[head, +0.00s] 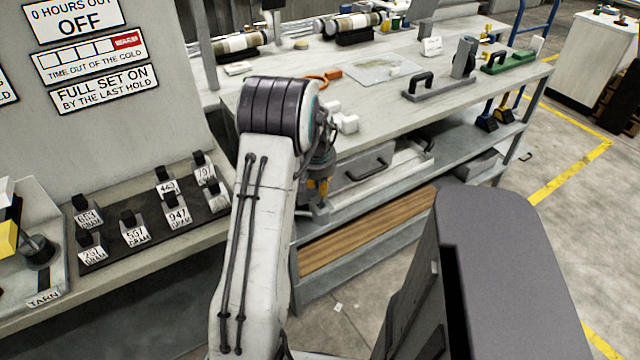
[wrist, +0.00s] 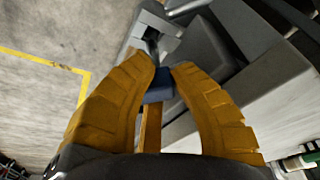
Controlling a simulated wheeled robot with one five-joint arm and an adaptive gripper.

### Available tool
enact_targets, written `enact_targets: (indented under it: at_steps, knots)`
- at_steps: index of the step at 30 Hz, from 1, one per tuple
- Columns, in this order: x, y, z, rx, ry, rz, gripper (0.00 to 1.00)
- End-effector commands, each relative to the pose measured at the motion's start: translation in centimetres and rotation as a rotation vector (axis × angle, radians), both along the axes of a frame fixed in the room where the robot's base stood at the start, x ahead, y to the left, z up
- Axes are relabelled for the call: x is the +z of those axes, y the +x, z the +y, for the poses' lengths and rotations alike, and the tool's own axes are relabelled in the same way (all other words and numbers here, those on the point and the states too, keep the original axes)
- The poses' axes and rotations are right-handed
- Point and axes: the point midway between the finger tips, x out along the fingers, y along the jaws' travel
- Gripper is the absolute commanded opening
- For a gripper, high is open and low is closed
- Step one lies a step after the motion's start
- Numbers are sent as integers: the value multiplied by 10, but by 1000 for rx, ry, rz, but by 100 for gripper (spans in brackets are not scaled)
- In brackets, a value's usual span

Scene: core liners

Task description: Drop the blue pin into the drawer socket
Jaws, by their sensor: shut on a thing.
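My gripper (wrist: 163,72) shows in the wrist view with its two orange fingers closed around a dark blue block-like piece, the blue pin (wrist: 158,90). The pin's lower end is hidden, so I cannot tell whether it touches anything. Beyond the fingertips is a grey metal fitting with an opening (wrist: 152,42); I cannot tell whether it is the drawer socket. In the head view my gripper (head: 318,187) points down at the bench front, mostly hidden by my arm, and the pin cannot be made out. A pale drawer (head: 362,182) with a dark handle sits under the benchtop.
The benchtop (head: 440,110) holds a handled grey fixture (head: 437,88), a clear sheet (head: 375,69) and rolled liners (head: 352,26). Blue and yellow pieces (head: 487,120) stand on the shelf below. Labelled weights (head: 135,232) stand at left. Floor at right is open.

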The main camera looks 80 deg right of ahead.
Motion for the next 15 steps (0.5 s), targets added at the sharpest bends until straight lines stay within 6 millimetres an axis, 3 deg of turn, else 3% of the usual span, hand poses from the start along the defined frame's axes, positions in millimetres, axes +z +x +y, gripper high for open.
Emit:
enact_targets:
  at_steps: [15]
  knots:
    - [-22, 0, 1, 0, 5, 0, 0]
